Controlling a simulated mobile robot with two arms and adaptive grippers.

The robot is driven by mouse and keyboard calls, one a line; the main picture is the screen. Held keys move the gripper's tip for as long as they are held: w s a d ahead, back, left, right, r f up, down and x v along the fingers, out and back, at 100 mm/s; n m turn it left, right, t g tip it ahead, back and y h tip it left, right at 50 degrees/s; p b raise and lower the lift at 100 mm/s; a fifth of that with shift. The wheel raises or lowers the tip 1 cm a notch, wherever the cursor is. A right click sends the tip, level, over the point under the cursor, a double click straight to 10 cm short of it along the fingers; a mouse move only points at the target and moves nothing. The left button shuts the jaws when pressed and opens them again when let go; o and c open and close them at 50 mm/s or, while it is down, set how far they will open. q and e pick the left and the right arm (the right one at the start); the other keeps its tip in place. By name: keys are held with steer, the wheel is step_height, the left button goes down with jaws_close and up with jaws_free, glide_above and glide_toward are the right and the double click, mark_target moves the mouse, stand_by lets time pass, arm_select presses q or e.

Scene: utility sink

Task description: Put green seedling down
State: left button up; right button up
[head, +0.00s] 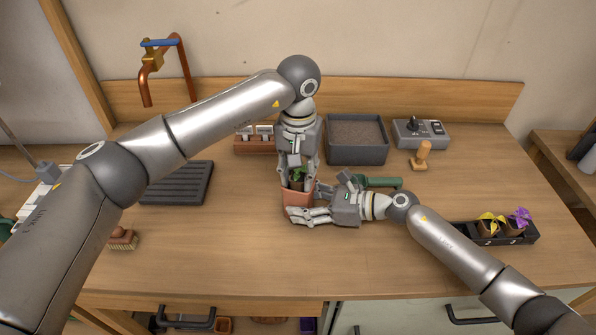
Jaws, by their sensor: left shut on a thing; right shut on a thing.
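A terracotta pot (294,198) stands near the middle of the wooden bench. The green seedling (299,173) is at the pot's mouth, its leaves showing between the fingers of my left gripper (298,183). That gripper points straight down from above and is shut on the seedling. Its fingertips and the seedling's base are partly hidden, so I cannot tell whether the base touches the soil. My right gripper (300,214) comes in from the right, low at the pot's front, and is shut on the pot.
A grey soil bin (357,153), a control box (435,134) and a wooden tool (422,156) stand behind. A green object (384,182) lies behind my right wrist. A dark tray (530,236) holds yellow and purple flowers at right. A ribbed tray (185,183) and brush (122,240) are left. The front middle is clear.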

mark_target(299, 176)
arm_select(q)
steer(key=o, duration=1)
steer(key=shift+s+a+f, duration=0.1)
steer(key=shift+s+f, duration=0.05)
steer(key=shift+f, duration=0.8)
arm_select(e)
steer(key=shift+s+a, duration=0.25)
steer(key=shift+a, duration=0.05)
arm_select(q)
steer(key=shift+o, duration=0.2)
arm_select(e)
steer(key=shift+f+g, duration=0.1)
steer(key=shift+g, duration=0.2)
arm_select(q)
steer(key=shift+d, duration=0.2)
arm_select(e)
steer(key=shift+w, duration=0.1)
steer(key=shift+f, duration=0.1)
steer(key=shift+w+d, duration=0.2)
steer(key=shift+d, duration=0.05)
arm_select(q)
step_height(299, 176, up, 14)
steer(key=shift+f, duration=0.15)
arm_select(e)
steer(key=o, duration=0.9)
steer(key=shift+c, duration=0.2)
arm_select(q)
steer(key=shift+w, duration=0.2)
